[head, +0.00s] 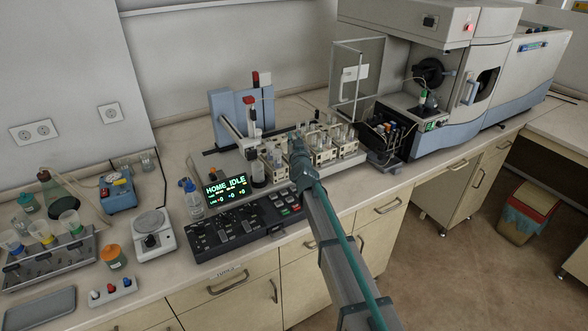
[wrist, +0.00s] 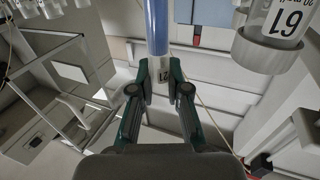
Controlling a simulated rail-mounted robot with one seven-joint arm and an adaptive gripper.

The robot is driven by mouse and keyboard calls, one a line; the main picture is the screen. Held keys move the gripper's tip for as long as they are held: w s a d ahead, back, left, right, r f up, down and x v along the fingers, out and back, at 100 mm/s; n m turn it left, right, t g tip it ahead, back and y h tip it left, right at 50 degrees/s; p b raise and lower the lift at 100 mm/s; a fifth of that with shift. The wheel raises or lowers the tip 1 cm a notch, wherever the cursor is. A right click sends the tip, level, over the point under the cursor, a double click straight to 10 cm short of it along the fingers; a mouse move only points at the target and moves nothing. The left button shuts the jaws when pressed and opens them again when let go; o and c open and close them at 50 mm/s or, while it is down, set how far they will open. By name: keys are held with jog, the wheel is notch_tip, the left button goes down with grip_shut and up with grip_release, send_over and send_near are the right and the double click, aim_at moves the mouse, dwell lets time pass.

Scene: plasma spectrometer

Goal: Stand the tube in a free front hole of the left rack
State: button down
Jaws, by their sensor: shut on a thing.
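My gripper (wrist: 160,68) is shut on the tube (wrist: 157,28) in the wrist view. The tube has a blue section and a small numbered label between the fingers; its upper part in this view leaves the frame. In the head view my gripper (head: 297,150) is over the row of racks, and the tube cannot be made out there. The left rack (head: 274,176) is a cream block with vessels in it, just left of my gripper. My arm and gripper hide part of the racks. Which front holes are free is too small to tell.
More racks (head: 322,157) with tubes stand right of my gripper. A sampler arm (head: 232,127) rises behind the left rack. A control panel (head: 243,225) with a lit display (head: 226,189) lies in front. In the wrist view a labelled vessel (wrist: 277,30) hangs close at the right.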

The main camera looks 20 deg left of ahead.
jog(key=shift+w+a+f+b, duration=0.15)
jog(key=shift+f+b, duration=0.15)
jog(key=shift+f, duration=0.6)
jog(key=shift+w+f+b, duration=0.2)
jog(key=shift+f+b, duration=0.05)
jog(key=shift+f, duration=0.7)
jog(key=shift+w+a+f+b, duration=0.15)
jog(key=shift+f+b, duration=0.15)
jog(key=shift+f, duration=0.6)
jog(key=shift+f, duration=0.1)
jog(key=c, duration=1.2)
grip_release()
jog(key=shift+o, duration=0.2)
jog(key=shift+d, duration=0.1)
jog(key=shift+r, duration=0.25)
jog(key=b+v, duration=0.1)
jog(key=v, duration=1.1)
